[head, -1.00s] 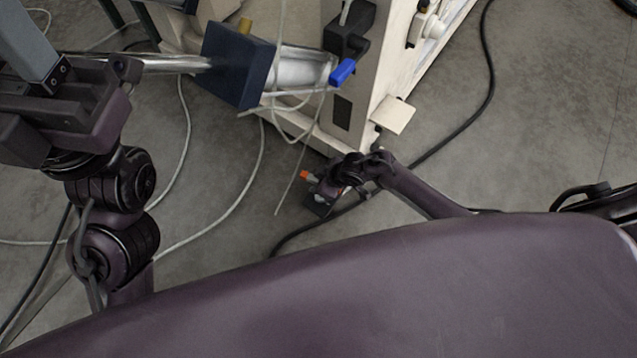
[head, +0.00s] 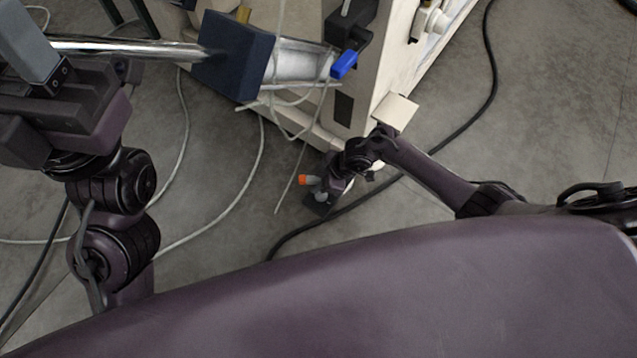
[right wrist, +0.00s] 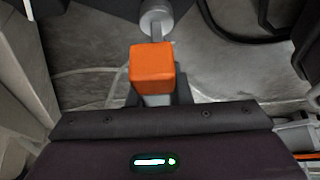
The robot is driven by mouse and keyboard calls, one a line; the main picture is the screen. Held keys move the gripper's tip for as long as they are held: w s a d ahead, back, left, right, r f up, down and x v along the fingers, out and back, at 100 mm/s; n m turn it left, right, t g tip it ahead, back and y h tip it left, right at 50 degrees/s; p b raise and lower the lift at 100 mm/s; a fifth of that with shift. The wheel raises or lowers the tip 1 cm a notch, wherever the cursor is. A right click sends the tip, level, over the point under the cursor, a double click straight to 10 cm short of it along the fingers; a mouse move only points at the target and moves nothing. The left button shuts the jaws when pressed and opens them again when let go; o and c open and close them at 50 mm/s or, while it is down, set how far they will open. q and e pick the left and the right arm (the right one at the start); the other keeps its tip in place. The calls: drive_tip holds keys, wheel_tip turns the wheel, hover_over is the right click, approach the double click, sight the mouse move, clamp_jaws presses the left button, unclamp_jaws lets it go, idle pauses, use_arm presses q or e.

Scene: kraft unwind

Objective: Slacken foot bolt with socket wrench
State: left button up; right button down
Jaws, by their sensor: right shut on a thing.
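My right gripper (head: 318,194) is low, near the floor beside the front lower corner of the cream machine (head: 395,45). It is shut on the socket wrench, whose orange end (head: 304,179) shows in the head view. In the right wrist view the wrench's orange block (right wrist: 152,68) sits between the fingers, with a grey metal cylinder (right wrist: 156,18) beyond it. I cannot make out the foot bolt, or whether the socket touches it. My left gripper (head: 28,45) is at the upper left, near a shiny rod (head: 130,48); its jaw opening is unclear.
A dark blue block (head: 233,55) sits on the rod, beside a blue-tipped lever (head: 344,65). A cream plate (head: 396,112) juts from the machine's lower edge. Pale cables (head: 235,195) and a black cable (head: 490,75) lie on the grey floor.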

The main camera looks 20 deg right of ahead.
sight(314, 180)
idle(0.3)
drive_tip(key=shift+n+g+b, duration=0.4)
drive_tip(key=shift+n+b, duration=0.35)
drive_tip(key=shift+n, duration=0.55)
drive_tip(key=shift+s, duration=0.1)
drive_tip(key=shift+r, duration=0.1)
drive_tip(key=shift+r+p, duration=2.35)
drive_tip(key=shift+r, duration=0.2)
